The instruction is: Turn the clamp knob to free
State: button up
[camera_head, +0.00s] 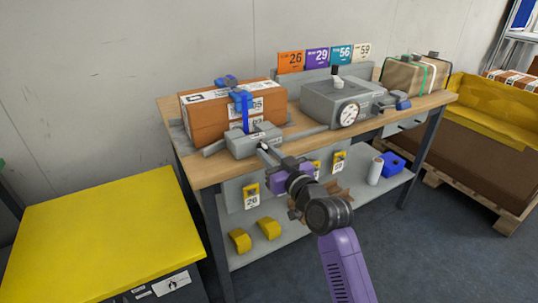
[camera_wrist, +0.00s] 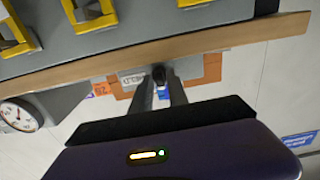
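A small dark clamp knob (camera_wrist: 158,73) shows in the wrist view between the tips of my gripper's two grey fingers. In the head view, my gripper (camera_head: 265,152) reaches the front of the grey clamp block (camera_head: 243,143) at the bench's front edge. The fingers stand apart around the knob; I cannot tell whether they touch it. A blue clamp (camera_head: 241,106) stands on this block against the brown box (camera_head: 202,121), which has white labels. The knob's turn position cannot be made out.
A grey machine with a dial gauge (camera_head: 348,114) stands right of the box on the wooden bench (camera_head: 206,176). Numbered cards (camera_head: 317,58) stand behind. Yellow tags (camera_head: 251,190) hang below the bench edge. A yellow-topped cabinet (camera_head: 95,235) stands at left.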

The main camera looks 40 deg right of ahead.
jog(key=v, duration=0.8)
jog(key=shift+p, duration=0.4)
jog(key=shift+w, duration=0.1)
jog(key=s+a+f+n+g+y, duration=0.1)
jog(key=s+a+f+y, duration=0.15)
jog(key=s+a, duration=0.7)
jog(key=s+a+f+n+g+y, duration=0.1)
jog(key=s+a+f, duration=0.4)
jog(key=s, duration=0.8)
jog(key=s+a+f+n+g+y, duration=0.1)
jog(key=s+a+f+y, duration=0.1)
jog(key=s+a, duration=0.75)
notch_tip(320, 180, up, 17)
jog(key=d+p, duration=0.1)
jog(key=p, duration=1.6)
jog(key=shift+s, duration=0.35)
jog(key=shift+d+h, duration=0.1)
jog(key=shift+h, duration=0.15)
